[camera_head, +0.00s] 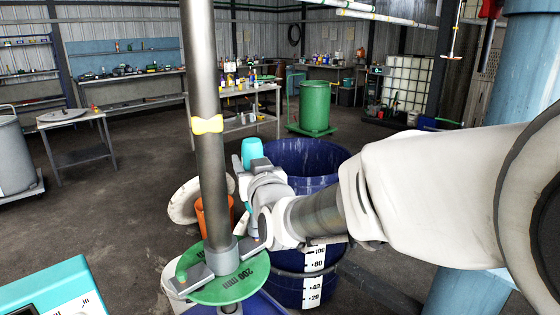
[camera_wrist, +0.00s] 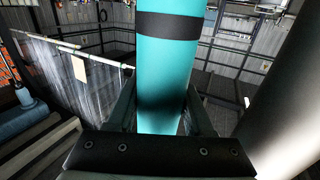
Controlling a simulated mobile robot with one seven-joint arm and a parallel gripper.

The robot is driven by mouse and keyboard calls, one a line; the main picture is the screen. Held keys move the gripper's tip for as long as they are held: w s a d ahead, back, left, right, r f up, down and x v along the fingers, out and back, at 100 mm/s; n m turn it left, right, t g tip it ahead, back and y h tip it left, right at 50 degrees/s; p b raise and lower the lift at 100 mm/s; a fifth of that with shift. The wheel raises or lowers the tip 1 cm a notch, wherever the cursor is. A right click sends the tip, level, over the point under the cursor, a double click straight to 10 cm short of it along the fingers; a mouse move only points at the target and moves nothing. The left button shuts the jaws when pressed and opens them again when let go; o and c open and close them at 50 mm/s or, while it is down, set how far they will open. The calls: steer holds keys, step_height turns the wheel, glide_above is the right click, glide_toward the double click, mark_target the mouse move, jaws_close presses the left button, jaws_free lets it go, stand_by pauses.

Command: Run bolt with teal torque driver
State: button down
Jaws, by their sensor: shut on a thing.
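The teal torque driver (camera_head: 251,150) stands near upright just right of the grey column shaft. Its teal body with a black band (camera_wrist: 165,70) fills the middle of the wrist view. My gripper (camera_head: 258,168) is shut around it, with one finger on each side in the wrist view (camera_wrist: 161,108). The driver's lower end is mostly hidden behind my wrist, and I cannot tell whether it touches anything. A green disc marked 200 mm (camera_head: 222,290) sits around the shaft's foot. Small grey parts (camera_head: 250,247) lie on it beside the hub. I cannot make out the bolt clearly.
The tall shaft (camera_head: 205,130) with a yellow clip stands close to my gripper. A large blue drum (camera_head: 290,172) is behind my wrist. An orange container (camera_head: 213,218) stands behind the shaft. A teal box (camera_head: 62,290) is at lower left. Open floor lies farther left.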

steer(key=shift+f+b, duration=1.35)
steer(key=shift+b, duration=0.7)
stand_by(1.9)
steer(key=shift+r+p, duration=1.2)
steer(key=shift+r, duration=2.05)
